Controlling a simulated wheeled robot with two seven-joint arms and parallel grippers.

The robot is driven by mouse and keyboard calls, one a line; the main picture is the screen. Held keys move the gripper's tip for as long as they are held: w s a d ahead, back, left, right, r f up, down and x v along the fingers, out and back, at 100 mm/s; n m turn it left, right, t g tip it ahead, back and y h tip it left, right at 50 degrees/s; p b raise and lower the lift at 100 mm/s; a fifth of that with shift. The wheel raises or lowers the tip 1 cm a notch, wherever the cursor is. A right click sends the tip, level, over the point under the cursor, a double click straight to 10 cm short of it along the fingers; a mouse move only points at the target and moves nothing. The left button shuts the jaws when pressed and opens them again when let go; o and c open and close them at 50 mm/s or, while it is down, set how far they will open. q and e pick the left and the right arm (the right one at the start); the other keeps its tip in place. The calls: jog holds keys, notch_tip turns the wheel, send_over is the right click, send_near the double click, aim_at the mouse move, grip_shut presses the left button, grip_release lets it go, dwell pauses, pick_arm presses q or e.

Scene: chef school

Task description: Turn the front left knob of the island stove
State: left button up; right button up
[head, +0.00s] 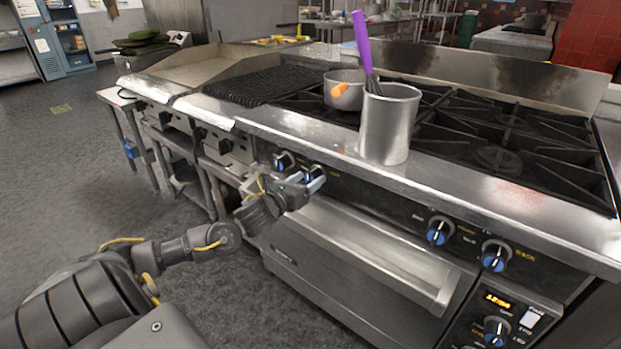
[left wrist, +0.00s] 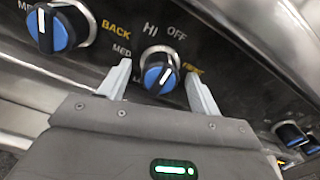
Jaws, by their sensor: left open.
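The island stove (head: 400,235) has a steel front with blue-and-black knobs. In the left wrist view, the knob with the partly covered yellow label, seemingly FRONT (left wrist: 160,74), sits between the two fingers of my open left gripper (left wrist: 157,72). Its white pointer is tilted slightly right of upright, toward OFF. I cannot tell whether the fingers touch it. The knob marked BACK (left wrist: 60,30) is to its left. In the head view my left gripper (head: 304,180) is at the left pair of knobs, with the back knob (head: 283,161) showing beside it. My right gripper is out of view.
A steel pot (head: 389,125) with a purple-handled whisk (head: 363,43) stands on the stove's front ledge. A saucepan (head: 345,91) sits behind it. The oven door handle (head: 375,262) juts out below the knobs. More knobs (head: 440,231) are to the right. Open floor lies left.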

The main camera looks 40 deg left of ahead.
pick_arm(q)
jog(key=shift+w, duration=0.9)
jog(key=c, duration=1)
jog(key=shift+o, duration=0.2)
